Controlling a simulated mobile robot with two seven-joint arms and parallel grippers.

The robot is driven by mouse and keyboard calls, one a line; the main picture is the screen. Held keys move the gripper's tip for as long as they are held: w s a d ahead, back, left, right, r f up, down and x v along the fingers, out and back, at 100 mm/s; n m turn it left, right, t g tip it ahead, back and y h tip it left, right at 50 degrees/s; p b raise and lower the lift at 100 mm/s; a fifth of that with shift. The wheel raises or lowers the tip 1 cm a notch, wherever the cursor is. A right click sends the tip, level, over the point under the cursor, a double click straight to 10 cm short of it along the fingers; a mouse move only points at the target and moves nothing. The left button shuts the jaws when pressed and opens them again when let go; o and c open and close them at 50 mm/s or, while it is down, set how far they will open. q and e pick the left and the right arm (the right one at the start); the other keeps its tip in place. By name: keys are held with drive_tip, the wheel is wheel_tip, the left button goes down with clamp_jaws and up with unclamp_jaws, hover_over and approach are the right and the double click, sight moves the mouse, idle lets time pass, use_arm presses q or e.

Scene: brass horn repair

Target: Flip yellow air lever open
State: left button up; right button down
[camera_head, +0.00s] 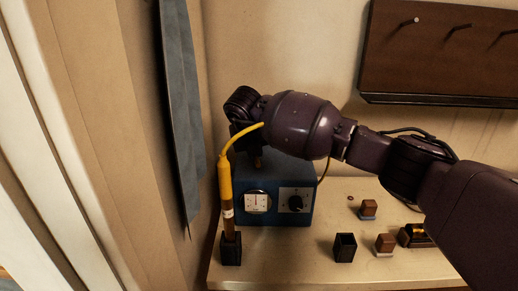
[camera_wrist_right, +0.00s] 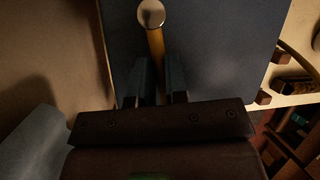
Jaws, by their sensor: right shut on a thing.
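The yellow lever (camera_wrist_right: 156,43) shows in the right wrist view as a yellow bar with a round pale metal end, above the top of a dark blue box. My right gripper (camera_wrist_right: 160,85) has its two fingers on either side of the bar and is shut on it. In the head view the same gripper (camera_head: 243,135) is over the back left of the blue box (camera_head: 273,212), and my own arm hides most of the lever. My left gripper is in neither view.
A yellow-handled tool (camera_head: 225,185) with a yellow hose stands in a black holder (camera_head: 231,249) at the box's left. A black cup (camera_head: 345,247) and small brown blocks (camera_head: 385,243) stand on the pale bench (camera_head: 290,268). A grey cloth (camera_head: 179,105) hangs at left.

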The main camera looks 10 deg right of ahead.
idle(0.4)
drive_tip(key=c, duration=1.1)
unclamp_jaws()
use_arm(q)
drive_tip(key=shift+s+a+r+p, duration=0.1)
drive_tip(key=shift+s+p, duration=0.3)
drive_tip(key=shift+p, duration=0.1)
use_arm(e)
drive_tip(key=shift+v, duration=5.4)
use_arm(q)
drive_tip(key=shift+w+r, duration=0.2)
